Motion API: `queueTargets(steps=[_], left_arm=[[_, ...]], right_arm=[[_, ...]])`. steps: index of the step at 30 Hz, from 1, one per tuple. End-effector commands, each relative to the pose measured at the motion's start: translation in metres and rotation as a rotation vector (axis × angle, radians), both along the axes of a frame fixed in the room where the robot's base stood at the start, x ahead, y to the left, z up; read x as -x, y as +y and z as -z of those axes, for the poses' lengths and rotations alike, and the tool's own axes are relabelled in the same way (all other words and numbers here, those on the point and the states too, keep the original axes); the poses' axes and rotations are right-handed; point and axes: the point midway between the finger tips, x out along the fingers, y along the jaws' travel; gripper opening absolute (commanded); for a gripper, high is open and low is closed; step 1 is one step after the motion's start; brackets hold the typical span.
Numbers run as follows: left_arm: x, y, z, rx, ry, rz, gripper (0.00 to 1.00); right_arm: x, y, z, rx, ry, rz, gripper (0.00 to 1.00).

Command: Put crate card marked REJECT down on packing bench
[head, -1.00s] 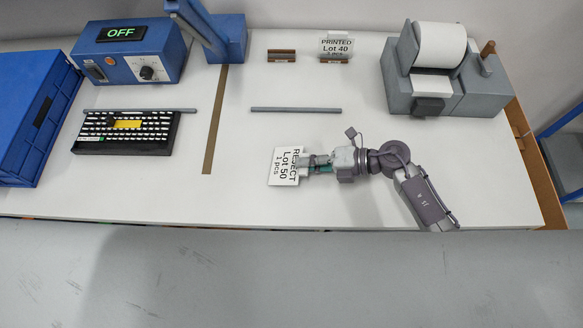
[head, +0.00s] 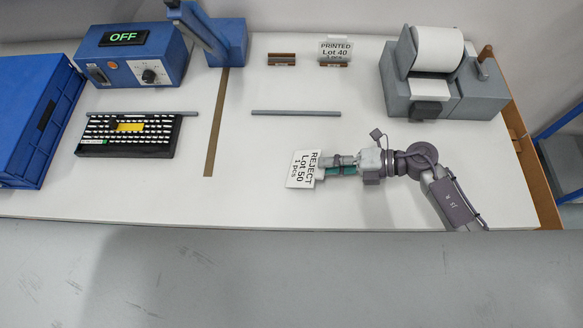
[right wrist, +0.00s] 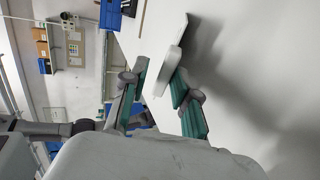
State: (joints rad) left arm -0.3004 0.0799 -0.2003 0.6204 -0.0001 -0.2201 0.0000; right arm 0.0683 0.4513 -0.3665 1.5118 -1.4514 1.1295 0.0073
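The white crate card marked REJECT, Lot 50, 1 pcs (head: 301,169) is at the front middle of the white packing bench (head: 250,195). My right gripper (head: 335,169) comes from the right and is shut on the card's right side. In the right wrist view the card (right wrist: 175,58) shows nearly edge-on at the fingertips of my right gripper (right wrist: 161,78). A shadow falls on the white surface beside it. I cannot tell whether the card touches the bench. My left gripper is not in view.
A grey bar (head: 296,113), an empty brown holder (head: 281,60) and the PRINTED card (head: 336,49) lie behind. A grey printer (head: 428,75) stands back right. The keyboard (head: 128,135) and blue crate (head: 30,120) are left. Bench around the REJECT card is clear.

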Motion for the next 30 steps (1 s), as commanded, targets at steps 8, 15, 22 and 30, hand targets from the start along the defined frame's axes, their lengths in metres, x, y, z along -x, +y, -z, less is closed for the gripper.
queueTargets(steps=[8,15,22,30], left_arm=[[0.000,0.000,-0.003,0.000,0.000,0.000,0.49],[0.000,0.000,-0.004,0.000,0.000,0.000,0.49],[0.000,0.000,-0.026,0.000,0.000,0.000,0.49],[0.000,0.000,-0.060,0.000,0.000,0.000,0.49]], right_arm=[[0.002,-0.017,-0.007,0.000,-0.001,-0.001,0.29],[0.002,-0.017,-0.007,0.000,-0.001,0.000,0.29],[0.003,-0.025,-0.034,0.001,-0.002,-0.001,0.29],[0.005,-0.043,-0.078,0.001,0.000,-0.001,0.29]])
